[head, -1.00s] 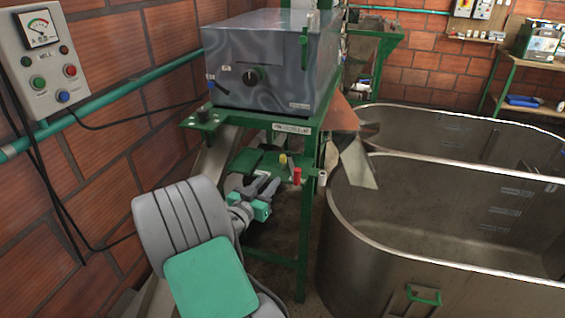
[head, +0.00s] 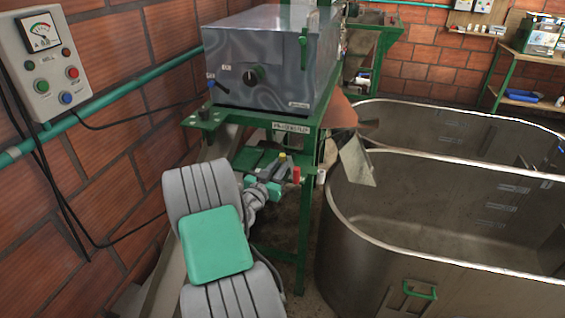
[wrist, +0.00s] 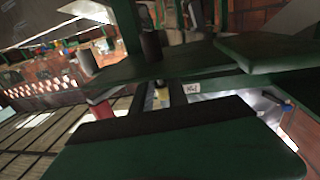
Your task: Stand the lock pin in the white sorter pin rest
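A small yellow-topped pin, which looks like the lock pin (head: 282,157), stands at the green shelf under the grey machine box. My gripper (head: 279,170) is at the shelf, its dark fingers apart and close to this pin. I cannot tell whether they touch it. The lower part of the pin is hidden by the fingers. A yellow patch, probably the same pin, shows in the wrist view (wrist: 161,94). A small white cylinder, possibly the white sorter pin rest (head: 321,177), is at the shelf's right end. A red cylinder (head: 297,174) stands between pin and white cylinder.
The grey machine box (head: 262,62) hangs over the shelf on a green frame (head: 303,222). A large metal tank (head: 420,235) stands close on the right. A brick wall (head: 110,150) with a green pipe and a control box (head: 45,62) bounds the left.

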